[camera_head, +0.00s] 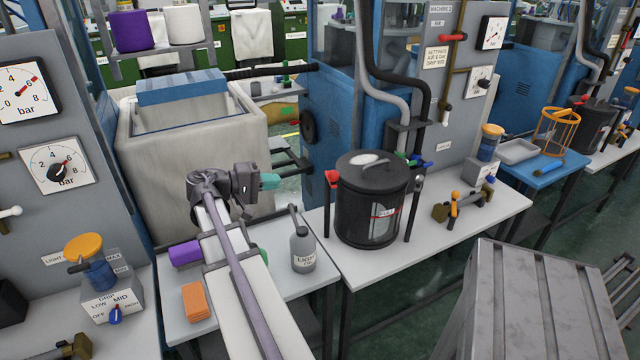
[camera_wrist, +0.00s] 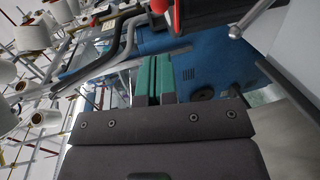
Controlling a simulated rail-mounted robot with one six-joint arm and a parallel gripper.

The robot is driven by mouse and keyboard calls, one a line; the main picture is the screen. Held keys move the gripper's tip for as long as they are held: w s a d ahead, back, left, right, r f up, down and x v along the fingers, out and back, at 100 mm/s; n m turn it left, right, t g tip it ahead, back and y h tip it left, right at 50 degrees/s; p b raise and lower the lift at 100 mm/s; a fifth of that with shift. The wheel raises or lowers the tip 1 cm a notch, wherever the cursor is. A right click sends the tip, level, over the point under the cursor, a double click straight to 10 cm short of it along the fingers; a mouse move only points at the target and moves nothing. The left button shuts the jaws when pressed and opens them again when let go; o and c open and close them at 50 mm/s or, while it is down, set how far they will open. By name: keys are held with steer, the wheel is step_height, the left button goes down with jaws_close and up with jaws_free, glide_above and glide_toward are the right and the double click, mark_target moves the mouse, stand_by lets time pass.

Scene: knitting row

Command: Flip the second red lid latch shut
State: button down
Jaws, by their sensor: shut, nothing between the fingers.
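A black drum (camera_head: 365,215) with a round black lid (camera_head: 372,162) stands on the white table right of my gripper. A red latch piece (camera_head: 332,177) sits at the left side of its rim. I cannot make out a second red latch on the drum. My gripper (camera_head: 272,181) has teal fingers, shut and empty, left of the red piece and apart from it. In the wrist view the shut fingers (camera_wrist: 158,66) point up the picture.
A grey bottle (camera_head: 302,250) stands on the table below my gripper. Orange (camera_head: 196,302) and purple (camera_head: 186,252) items lie left of my arm. Black and grey hoses rise behind the drum. Brass valve pieces (camera_head: 455,207) lie right of it.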

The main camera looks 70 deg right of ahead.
mark_target(330, 174)
steer(key=b+x, duration=0.2)
steer(key=x, duration=1.1)
steer(key=shift+s+d+b, duration=0.3)
steer(key=shift+a+f+n+t, duration=0.1)
steer(key=shift+a+n+t, duration=0.05)
steer(key=shift+n+t, duration=0.15)
